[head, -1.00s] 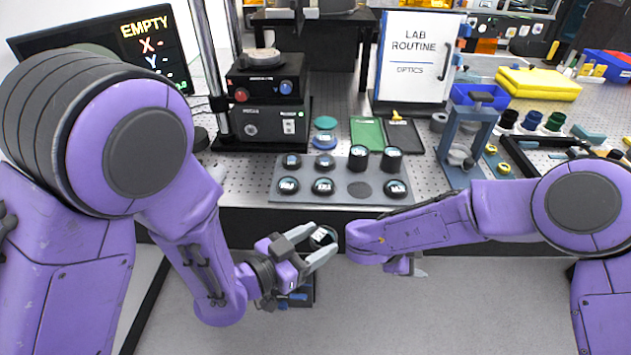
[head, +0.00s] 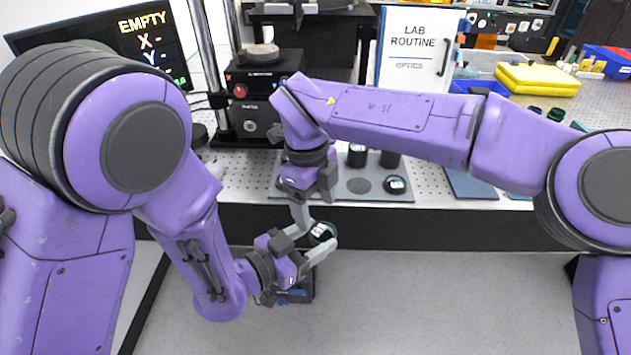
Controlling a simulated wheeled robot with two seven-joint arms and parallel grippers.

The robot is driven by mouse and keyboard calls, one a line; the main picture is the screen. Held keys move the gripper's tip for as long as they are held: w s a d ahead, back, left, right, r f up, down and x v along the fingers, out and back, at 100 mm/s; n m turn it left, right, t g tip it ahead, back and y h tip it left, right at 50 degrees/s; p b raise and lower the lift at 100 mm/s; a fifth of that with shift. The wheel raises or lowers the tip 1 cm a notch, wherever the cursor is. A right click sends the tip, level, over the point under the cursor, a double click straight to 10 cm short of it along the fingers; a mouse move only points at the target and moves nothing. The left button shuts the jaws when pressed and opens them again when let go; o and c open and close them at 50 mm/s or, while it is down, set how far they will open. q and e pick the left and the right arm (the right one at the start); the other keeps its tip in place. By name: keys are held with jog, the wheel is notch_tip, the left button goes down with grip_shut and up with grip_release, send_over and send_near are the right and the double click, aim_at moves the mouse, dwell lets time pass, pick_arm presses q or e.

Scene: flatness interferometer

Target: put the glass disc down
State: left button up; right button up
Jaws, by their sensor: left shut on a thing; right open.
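My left gripper (head: 319,239) is shut on a small dark-rimmed disc with a label (head: 322,232), presumably the glass disc, held in front of the bench edge. My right gripper (head: 304,210) is open and points down just above and left of the disc. I cannot tell whether its fingers touch the disc. The grey tray (head: 425,196) on the bench has an empty round slot (head: 359,186) at its front. A dark labelled piece (head: 396,185) sits right of that slot. My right arm hides the tray's left part.
A black instrument (head: 262,120) stands at the back left. The screen (head: 145,30) at left reads EMPTY. My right arm crosses over the bench.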

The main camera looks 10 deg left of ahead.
aim_at(318, 230)
jog(key=f, duration=0.6)
jog(key=shift+s+d, duration=0.15)
jog(key=shift+d, duration=0.2)
jog(key=shift+r, duration=0.1)
jog(key=c, duration=0.9)
pick_arm(q)
jog(key=o, duration=1.2)
pick_arm(e)
jog(key=shift+o, duration=0.2)
